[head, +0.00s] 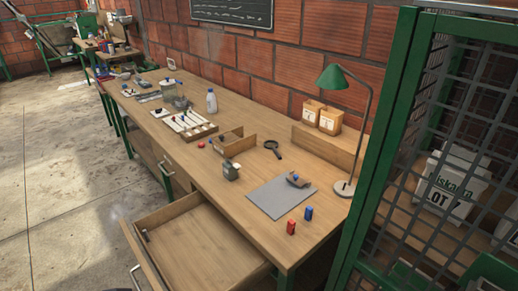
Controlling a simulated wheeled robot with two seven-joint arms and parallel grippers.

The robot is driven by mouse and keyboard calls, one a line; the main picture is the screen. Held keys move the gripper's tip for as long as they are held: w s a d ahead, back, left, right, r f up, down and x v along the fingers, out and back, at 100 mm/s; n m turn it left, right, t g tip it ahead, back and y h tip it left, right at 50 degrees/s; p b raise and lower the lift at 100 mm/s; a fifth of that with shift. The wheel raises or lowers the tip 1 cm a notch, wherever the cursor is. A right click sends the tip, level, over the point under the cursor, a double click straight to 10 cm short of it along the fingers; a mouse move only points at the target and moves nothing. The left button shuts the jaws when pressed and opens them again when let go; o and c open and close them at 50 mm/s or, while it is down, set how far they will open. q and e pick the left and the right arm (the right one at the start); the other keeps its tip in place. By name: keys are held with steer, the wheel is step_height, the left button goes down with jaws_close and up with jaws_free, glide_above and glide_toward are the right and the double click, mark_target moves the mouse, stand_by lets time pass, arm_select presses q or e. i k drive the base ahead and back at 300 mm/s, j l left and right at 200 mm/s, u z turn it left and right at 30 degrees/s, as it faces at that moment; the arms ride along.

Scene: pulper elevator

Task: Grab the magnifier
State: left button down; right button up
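The magnifier (274,149) lies flat on the long wooden workbench (205,146). It has a dark round rim and a short dark handle pointing toward the lower right. It sits between a small wooden divider box and the grey mat, with bare wood around it. Neither of my grippers shows in the head view.
An open drawer (196,245) juts out in front. A green mesh cage (440,150) stands at right. Floor at left is clear.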

mark_target(270, 144)
steer(key=u, duration=1.85)
steer(key=i+j, duration=0.2)
steer(key=i, duration=0.2)
steer(key=i+j+u, duration=0.15)
steer(key=i, duration=0.25)
steer(key=i+j, duration=0.2)
steer(key=i, duration=0.25)
steer(key=i+l+z, duration=0.1)
steer(key=i+z, duration=0.3)
steer(key=i, duration=0.4)
steer(key=i+j+z, duration=0.15)
steer(key=i+z, duration=0.25)
steer(key=i, duration=0.4)
steer(key=i+z, duration=0.45)
steer(key=i+j+z, duration=0.25)
steer(key=i+z, duration=0.2)
steer(key=i, duration=0.2)
steer(key=i+l+z, duration=0.1)
steer(key=z, duration=0.3)
steer(key=i+z, duration=0.25)
steer(key=z, duration=0.15)
steer(key=i+z, duration=0.2)
steer(key=z, duration=0.2)
steer(key=i+z, duration=0.15)
steer(key=z, duration=0.25)
